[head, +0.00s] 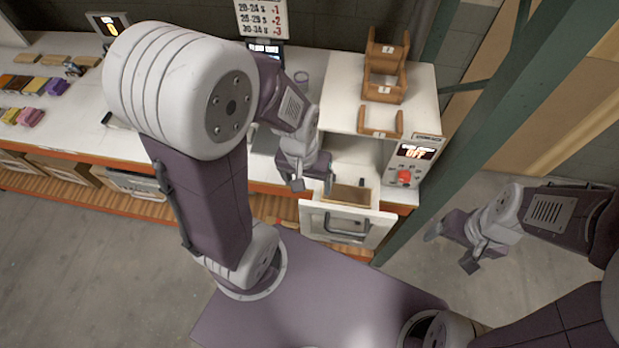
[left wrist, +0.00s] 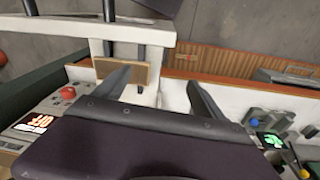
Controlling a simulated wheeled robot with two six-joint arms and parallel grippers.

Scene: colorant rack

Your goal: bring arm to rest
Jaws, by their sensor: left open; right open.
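A brown wooden block or tray (head: 349,195) lies in the open drawer; the wrist view shows brown wood (left wrist: 122,72) beyond the fingers. My right gripper (head: 450,250) is open and empty, out over the floor to the right, clear of the bench.
The cabinet's control panel (head: 410,162) has a red button and a display reading OFF. Wooden holders (head: 384,80) stand on the cabinet top. Coloured blocks (head: 33,86) lie on the bench at left. A green post (head: 480,120) rises between the cabinet and my right arm.

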